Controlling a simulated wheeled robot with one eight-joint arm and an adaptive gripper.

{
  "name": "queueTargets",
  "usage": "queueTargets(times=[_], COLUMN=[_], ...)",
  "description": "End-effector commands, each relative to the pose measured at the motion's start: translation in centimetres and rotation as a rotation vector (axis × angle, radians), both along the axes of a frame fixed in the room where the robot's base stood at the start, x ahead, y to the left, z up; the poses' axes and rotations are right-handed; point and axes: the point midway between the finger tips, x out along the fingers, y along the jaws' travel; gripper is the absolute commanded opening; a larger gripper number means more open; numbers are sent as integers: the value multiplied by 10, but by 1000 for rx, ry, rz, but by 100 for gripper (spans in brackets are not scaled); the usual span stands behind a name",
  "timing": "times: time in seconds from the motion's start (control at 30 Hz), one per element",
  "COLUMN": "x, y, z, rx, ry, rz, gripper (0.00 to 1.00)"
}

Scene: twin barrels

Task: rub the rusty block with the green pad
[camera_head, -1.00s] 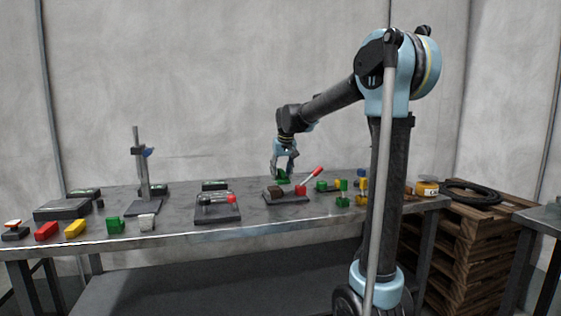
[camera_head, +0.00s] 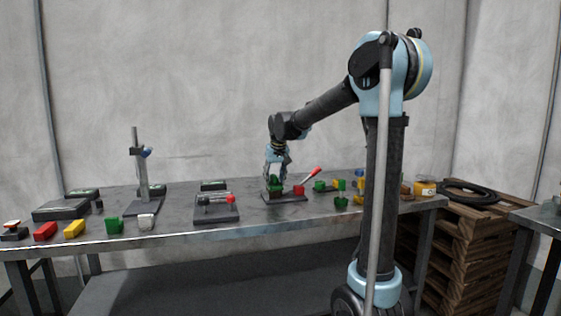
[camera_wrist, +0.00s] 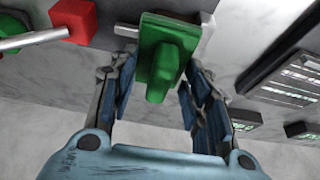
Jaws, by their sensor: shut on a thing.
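My gripper (camera_head: 275,172) is shut on the green pad (camera_head: 276,183), above the dark fixture with the red-tipped lever. In the wrist view the green pad (camera_wrist: 163,52) sits between the two fingers of my gripper (camera_wrist: 158,85). The rusty block on that fixture is largely hidden behind the pad and fingers. I cannot tell whether the pad touches it.
The fixture's red lever knob (camera_head: 315,170) rises just right of my gripper. Green and yellow blocks (camera_head: 340,190) stand farther right. Another fixture with a red knob (camera_head: 216,208) lies to the left, with a vertical stand (camera_head: 141,170) beyond it.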

Motion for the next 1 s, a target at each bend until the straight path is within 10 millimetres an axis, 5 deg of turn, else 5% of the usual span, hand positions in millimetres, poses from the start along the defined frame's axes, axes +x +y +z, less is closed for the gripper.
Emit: queueTargets(times=[0.3,1.0], x=[1,2], y=[-17,-21], z=[4,74], rx=[-1,0], ry=[0,0], rz=[4,0], gripper=[22,22])
